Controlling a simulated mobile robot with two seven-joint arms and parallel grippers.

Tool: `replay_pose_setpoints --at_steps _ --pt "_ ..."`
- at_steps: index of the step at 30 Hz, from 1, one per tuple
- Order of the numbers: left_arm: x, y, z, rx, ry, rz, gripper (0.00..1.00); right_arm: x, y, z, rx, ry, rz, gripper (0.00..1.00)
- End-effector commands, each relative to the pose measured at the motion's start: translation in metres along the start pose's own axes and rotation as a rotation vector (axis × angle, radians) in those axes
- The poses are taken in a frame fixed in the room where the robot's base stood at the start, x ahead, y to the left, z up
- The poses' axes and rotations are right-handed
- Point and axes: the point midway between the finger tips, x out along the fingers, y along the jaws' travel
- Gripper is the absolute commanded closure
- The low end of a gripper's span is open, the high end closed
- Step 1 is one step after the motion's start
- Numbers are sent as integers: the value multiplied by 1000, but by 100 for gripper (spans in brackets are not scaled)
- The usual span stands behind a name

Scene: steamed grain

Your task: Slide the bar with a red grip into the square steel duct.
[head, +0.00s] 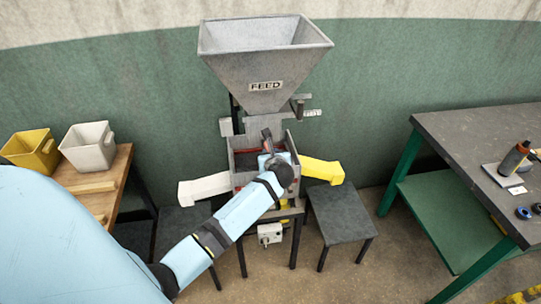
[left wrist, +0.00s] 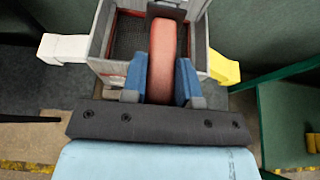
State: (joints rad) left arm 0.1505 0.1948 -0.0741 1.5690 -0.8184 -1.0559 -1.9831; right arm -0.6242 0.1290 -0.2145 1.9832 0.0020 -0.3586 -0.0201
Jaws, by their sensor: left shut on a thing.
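My left gripper (left wrist: 162,70) has its two blue fingers shut on the red grip (left wrist: 162,50) of the bar. The grip points away from the gripper, toward the machine; the bar's far end is hard to make out. In the head view my left gripper (head: 268,160) is at the open-topped grey box below the hopper, and my wrist hides part of it. A grey square steel section (head: 262,126), which looks like the duct, stands between the hopper and the box. I cannot tell whether the bar touches it. My right gripper is not in view.
The grey FEED hopper (head: 265,60) rises above. A white chute (head: 205,188) sticks out left and a yellow chute (head: 322,170) right. A low dark stool (head: 340,212) stands at right. A workbench (head: 470,140) is further right; a wooden table (head: 100,190) with bins is left.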

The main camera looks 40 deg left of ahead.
Motion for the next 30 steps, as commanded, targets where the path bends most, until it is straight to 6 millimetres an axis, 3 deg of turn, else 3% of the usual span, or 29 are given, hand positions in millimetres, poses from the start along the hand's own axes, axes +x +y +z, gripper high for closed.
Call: replay_pose_setpoints --at_steps 27,28,30 --pt "12 0 7 -1 -3 0 100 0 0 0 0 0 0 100" --pt "12 0 8 -1 -4 0 70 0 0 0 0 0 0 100" --pt "12 0 7 -1 -3 0 54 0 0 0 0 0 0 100"
